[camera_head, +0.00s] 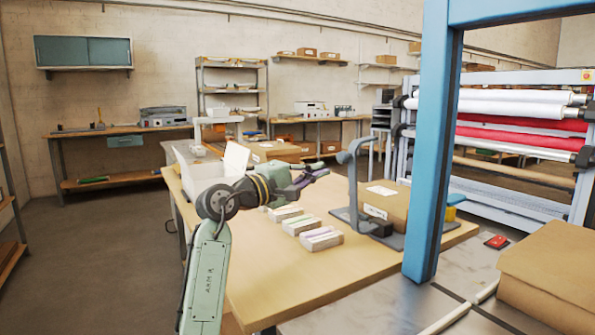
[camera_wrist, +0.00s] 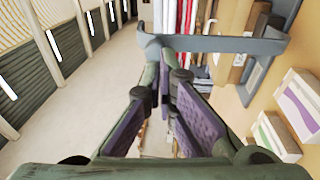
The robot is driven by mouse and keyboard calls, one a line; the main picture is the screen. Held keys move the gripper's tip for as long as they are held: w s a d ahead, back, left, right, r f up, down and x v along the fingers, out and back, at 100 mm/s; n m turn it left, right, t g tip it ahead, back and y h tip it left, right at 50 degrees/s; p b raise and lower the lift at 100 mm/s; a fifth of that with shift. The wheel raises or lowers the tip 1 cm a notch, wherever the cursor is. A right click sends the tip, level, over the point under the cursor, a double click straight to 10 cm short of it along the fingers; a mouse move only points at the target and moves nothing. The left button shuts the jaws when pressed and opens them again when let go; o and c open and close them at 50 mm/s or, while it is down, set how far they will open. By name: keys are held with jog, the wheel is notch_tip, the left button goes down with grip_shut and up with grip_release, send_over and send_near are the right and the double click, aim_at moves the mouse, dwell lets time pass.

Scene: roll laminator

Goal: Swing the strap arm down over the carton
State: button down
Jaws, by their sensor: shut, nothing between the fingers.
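The strap arm (camera_head: 352,182) is a grey-blue bent bar standing raised at the left side of the brown carton (camera_head: 392,205). The carton has a white label on top and sits on a dark base plate (camera_head: 345,215) on the wooden table. My gripper (camera_head: 318,172) is shut and empty, held above the table to the left of the strap arm. In the wrist view, the strap arm (camera_wrist: 225,44) crosses just beyond my purple-padded fingers (camera_wrist: 165,78). I cannot tell from this view whether they touch it.
Several small white boxes (camera_head: 321,238) with coloured labels lie on the table (camera_head: 270,285) below my gripper. A white bin (camera_head: 200,172) stands at its left. A blue post (camera_head: 432,140) rises at right in front, near brown cartons (camera_head: 550,270) and a red button (camera_head: 496,241).

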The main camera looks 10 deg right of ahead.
aim_at(341, 160)
jog(key=shift+p+x, duration=0.6)
jog(key=shift+x, duration=1.9)
jog(key=shift+d+r, duration=0.1)
